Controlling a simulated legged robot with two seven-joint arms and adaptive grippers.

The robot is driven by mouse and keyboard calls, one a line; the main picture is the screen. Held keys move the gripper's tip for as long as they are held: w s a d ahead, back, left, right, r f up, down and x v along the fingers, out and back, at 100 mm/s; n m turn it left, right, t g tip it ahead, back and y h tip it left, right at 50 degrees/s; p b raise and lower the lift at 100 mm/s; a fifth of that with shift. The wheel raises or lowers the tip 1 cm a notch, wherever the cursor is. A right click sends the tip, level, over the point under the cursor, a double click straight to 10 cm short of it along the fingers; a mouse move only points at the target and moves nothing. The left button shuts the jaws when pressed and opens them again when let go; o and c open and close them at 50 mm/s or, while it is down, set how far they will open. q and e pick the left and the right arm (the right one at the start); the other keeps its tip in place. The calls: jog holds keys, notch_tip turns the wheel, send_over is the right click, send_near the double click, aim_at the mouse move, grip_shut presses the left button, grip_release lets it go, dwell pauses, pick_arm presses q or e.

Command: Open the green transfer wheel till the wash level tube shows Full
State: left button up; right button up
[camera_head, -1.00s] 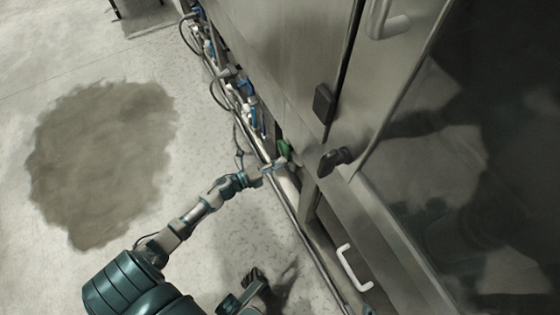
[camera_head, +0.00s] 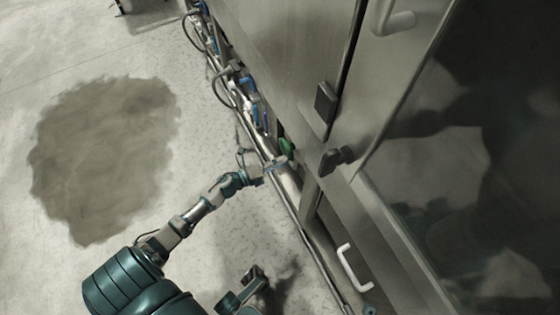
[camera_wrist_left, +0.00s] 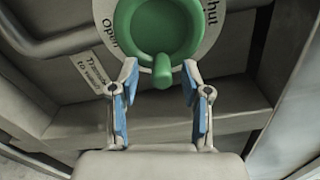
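The green transfer wheel (camera_wrist_left: 163,27) is at the top of the left wrist view, on a white round plate marked "Open" and "Shut". A green knob (camera_wrist_left: 162,72) sticks out from its lower edge. My left gripper (camera_wrist_left: 160,92) is open, its blue-padded fingers apart below the wheel, with the knob between the tips. In the head view the wheel (camera_head: 287,146) is a small green patch low on the machine, and my left gripper (camera_head: 276,165) is right beside it. My right gripper (camera_head: 255,274) seems to show at the bottom, too small to read. I cannot make out the wash level tube.
The steel machine (camera_head: 270,45) fills the right side, with a dark glass door (camera_head: 480,150), a black latch (camera_head: 335,160) and a white handle (camera_head: 353,268). Pipes and hoses (camera_head: 243,95) run along its lower side. The floor at left is open, with a dark patch (camera_head: 103,155).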

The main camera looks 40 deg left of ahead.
pick_arm(q)
jog(key=v, duration=1.2)
dwell(0.3)
